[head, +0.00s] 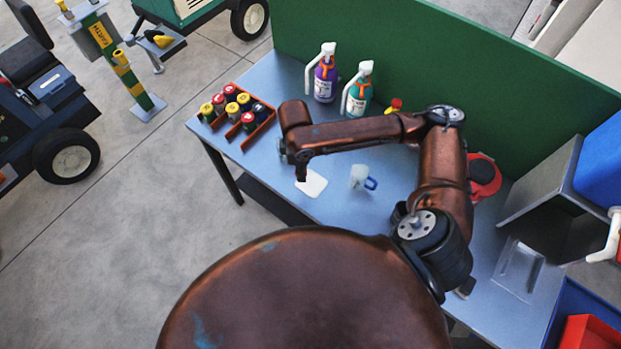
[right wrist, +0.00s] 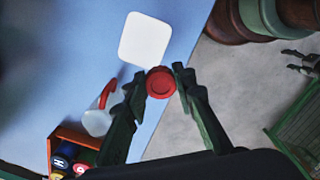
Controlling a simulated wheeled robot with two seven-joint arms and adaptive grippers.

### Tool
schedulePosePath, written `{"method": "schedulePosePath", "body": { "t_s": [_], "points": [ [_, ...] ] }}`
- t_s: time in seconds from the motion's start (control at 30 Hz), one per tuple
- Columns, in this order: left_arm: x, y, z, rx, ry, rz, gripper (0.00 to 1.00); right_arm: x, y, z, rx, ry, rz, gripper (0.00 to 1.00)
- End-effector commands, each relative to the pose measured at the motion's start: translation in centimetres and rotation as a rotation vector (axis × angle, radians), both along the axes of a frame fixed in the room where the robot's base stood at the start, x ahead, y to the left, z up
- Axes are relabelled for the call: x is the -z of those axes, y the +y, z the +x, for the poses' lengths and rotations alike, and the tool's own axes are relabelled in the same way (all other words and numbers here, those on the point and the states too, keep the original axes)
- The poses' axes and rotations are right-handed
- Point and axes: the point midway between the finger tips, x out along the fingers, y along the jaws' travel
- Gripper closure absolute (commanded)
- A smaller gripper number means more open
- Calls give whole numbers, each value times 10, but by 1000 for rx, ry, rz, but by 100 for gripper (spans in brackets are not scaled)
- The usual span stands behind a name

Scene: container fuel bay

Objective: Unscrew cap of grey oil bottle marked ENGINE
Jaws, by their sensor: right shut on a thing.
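My right gripper (head: 302,174) points down beside a white square pad (head: 311,183) near the table's front edge. In the right wrist view my right gripper (right wrist: 161,84) is shut on a round red cap (right wrist: 160,83). I cannot tell whether a bottle is under it. An orange-brown tray (head: 246,143) of several bottles with coloured caps stands left of the gripper; it also shows in the right wrist view (right wrist: 60,134). No ENGINE mark is readable. A pale vessel with a red part (right wrist: 97,121) lies between gripper and tray.
A pale mug with a blue handle (head: 359,177) stands right of the pad. A purple spray bottle (head: 324,82) and a teal one (head: 358,93) stand at the back by the green panel (head: 430,70). A grey metal bin (head: 540,190) stands at right.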

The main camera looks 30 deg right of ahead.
Motion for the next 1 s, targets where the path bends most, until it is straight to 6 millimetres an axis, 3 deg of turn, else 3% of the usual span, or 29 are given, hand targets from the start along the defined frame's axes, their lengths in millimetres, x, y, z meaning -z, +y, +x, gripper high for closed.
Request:
{"method": "schedulePosePath", "body": {
  "t_s": [0.03,0.3,0.57,0.73,1.0],
  "points": [
    [-18,0,1,0,-2,1,38,-4,0,-15,-123,12,4,100],
    [-63,3,2,0,-3,4,38,-5,-1,-80,-787,27,26,100],
    [-84,4,-2,-1,0,4,38,-11,0,-116,-1168,20,38,100],
    [-77,4,-3,-1,1,4,38,-7,-1,-117,-1233,16,37,100],
    [-30,4,-5,-3,5,5,38,9,-9,-93,-1234,16,34,100]
  ]
}}
